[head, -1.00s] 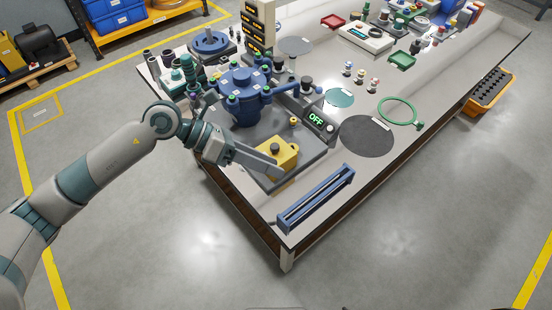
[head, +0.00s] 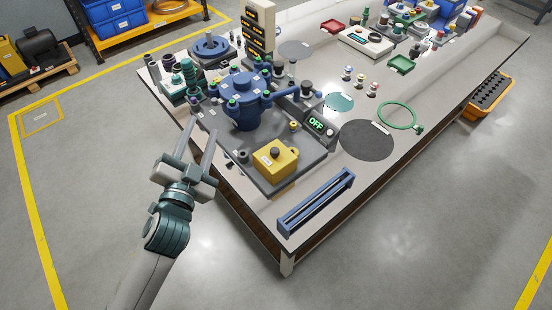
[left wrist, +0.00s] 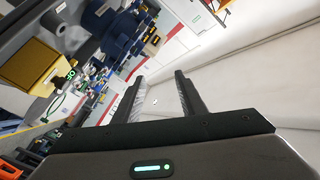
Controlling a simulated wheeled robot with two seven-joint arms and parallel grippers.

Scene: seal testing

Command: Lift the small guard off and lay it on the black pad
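The small guard (head: 275,158) is a yellow box with a dark knob on top. It sits on the near corner of the grey base plate (head: 225,140) of the blue machine. It also shows at the upper left of the left wrist view (left wrist: 32,62). The black pad (head: 367,140) is a dark flat disc on the table, right of the guard, and it is bare. My left gripper (head: 201,130) is open and empty, left of the guard and apart from it, by the table's left edge. My right gripper is in neither view.
The blue pump-like machine (head: 244,98) stands behind the guard. A long blue slotted frame (head: 316,202) lies along the front edge. A green ring (head: 398,113) lies beyond the pad.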

